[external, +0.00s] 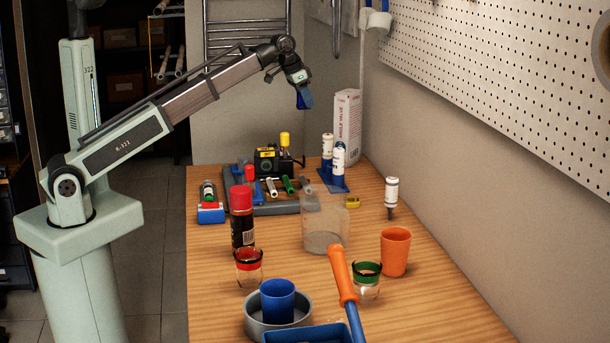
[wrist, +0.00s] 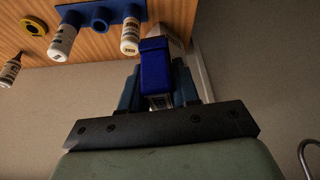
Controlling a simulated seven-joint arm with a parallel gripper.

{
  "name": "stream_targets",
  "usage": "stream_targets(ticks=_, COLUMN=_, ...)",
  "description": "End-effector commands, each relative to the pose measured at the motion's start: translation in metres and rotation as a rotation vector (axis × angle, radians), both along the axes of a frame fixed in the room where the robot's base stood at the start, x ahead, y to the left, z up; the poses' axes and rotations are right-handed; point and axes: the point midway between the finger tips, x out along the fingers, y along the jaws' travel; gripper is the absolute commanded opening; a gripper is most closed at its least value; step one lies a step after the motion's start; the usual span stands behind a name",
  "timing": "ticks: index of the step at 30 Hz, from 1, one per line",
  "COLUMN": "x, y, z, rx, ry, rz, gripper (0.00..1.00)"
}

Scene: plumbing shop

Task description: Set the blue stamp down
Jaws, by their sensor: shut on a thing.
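The blue stamp (wrist: 155,62) is held between the two fingers of my gripper (wrist: 158,85) in the wrist view. In the external view my gripper (external: 300,84) is raised high above the far end of the table, and the blue stamp (external: 304,100) hangs below it, small and partly hidden by the fingers. The stamp touches nothing but the fingers. The wooden table (external: 450,300) lies well below it.
A blue rack (external: 333,183) with white bottles stands at the far end, before a tall white box (external: 346,125). A grey tray (external: 290,208) of tools is left of it. A white bottle (external: 391,190) and a yellow tape roll (external: 353,202) stand to the right.

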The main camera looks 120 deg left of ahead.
Motion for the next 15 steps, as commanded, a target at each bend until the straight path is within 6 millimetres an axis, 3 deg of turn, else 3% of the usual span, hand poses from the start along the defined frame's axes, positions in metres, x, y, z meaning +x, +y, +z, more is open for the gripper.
stream_targets(ticks=15, x=0.081, y=-0.128, z=-0.002, rx=0.003, ry=0.001, rz=0.159, gripper=0.01)
